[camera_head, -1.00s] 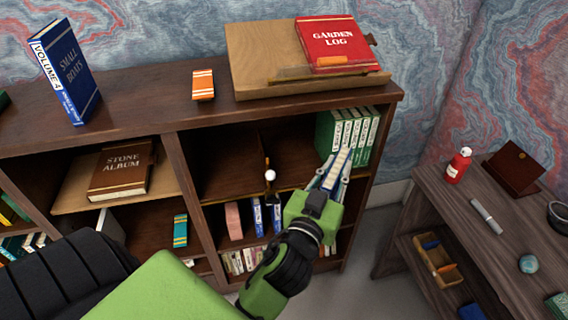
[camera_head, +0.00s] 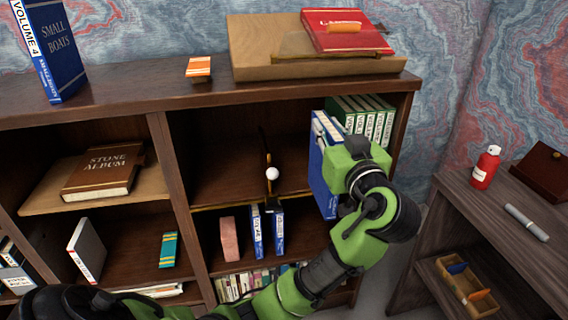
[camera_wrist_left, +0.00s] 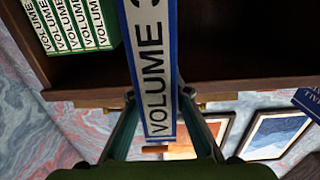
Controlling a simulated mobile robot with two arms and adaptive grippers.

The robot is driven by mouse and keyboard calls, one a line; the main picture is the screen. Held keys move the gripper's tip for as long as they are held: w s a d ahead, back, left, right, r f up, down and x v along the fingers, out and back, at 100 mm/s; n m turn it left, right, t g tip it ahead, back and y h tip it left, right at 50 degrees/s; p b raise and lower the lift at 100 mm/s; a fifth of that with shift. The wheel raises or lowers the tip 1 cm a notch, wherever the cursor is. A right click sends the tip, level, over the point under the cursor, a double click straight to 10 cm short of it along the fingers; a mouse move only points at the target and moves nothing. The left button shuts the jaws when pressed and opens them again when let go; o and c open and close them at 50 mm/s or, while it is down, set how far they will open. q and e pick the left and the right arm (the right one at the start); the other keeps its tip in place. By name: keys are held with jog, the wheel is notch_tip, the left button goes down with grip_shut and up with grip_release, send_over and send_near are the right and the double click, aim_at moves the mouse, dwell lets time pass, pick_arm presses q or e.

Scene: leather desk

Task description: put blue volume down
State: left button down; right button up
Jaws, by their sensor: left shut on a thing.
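My left gripper (camera_head: 345,150) is shut on a blue volume (camera_head: 321,178) in front of the right upper compartment of the bookcase. In the left wrist view the held blue volume (camera_wrist_left: 153,70) stands between the two fingers, its white spine reading "VOLUME" and a partly cut-off digit. The gripper hides part of the book in the head view, so I cannot tell whether it touches the shelf. Green volumes (camera_head: 362,118) stand in a row just behind and right of it; they also show in the left wrist view (camera_wrist_left: 70,22). My right gripper is not in view.
Two blue volumes (camera_head: 256,232) and a pink block (camera_head: 229,240) stand on the shelf below. A white knob (camera_head: 272,174) stands left of the held book. "Small Boats" (camera_head: 55,50) stands on the bookcase top. A side desk (camera_head: 500,235) is at right.

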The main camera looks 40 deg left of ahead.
pick_arm(q)
jog(key=shift+w+a+r, duration=0.15)
jog(key=shift+a, duration=0.15)
jog(key=f+x, duration=0.1)
jog(key=x, duration=0.7)
jog(key=f+x, duration=0.2)
jog(key=x, duration=0.7)
jog(key=shift+a+f+p, duration=0.2)
jog(key=shift+f+p, duration=0.1)
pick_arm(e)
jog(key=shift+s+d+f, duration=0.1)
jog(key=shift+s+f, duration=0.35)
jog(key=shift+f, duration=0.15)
pick_arm(q)
jog(key=shift+w, duration=0.1)
jog(key=c, duration=2.3)
grip_release()
jog(key=shift+f, duration=0.15)
jog(key=o, duration=0.4)
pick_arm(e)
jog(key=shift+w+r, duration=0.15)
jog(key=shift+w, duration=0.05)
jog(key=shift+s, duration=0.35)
